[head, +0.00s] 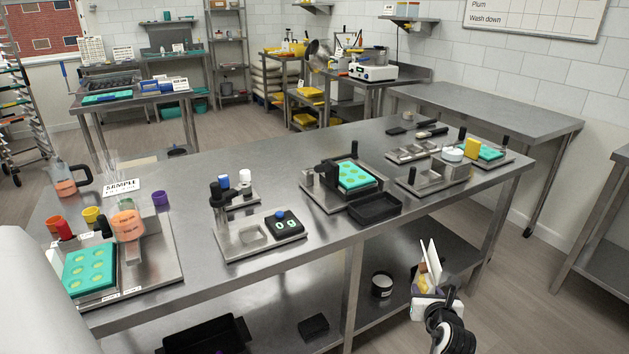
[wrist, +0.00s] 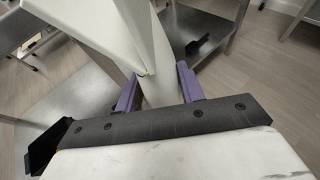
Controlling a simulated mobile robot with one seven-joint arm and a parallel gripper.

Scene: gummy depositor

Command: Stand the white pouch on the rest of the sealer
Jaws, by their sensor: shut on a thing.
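The white pouch (head: 433,254) is held upright in my gripper (head: 428,277), off the right front side of the steel table. In the wrist view the pouch (wrist: 155,50) is large and pale, and its lower part sits between the purple fingers of my gripper (wrist: 158,88). The gripper is shut on it. The sealer is not clearly marked; a steel station with a black post (head: 411,176) at the right end of the table may be it. I cannot make out its rest for certain. The pouch is apart from every station.
The steel table (head: 335,245) carries several stations. A station with a teal mould (head: 355,176) and a black tray (head: 375,208) stand near the middle. A dark jar (head: 382,285) sits on the lower shelf, left of my gripper. Bare tabletop shows between stations.

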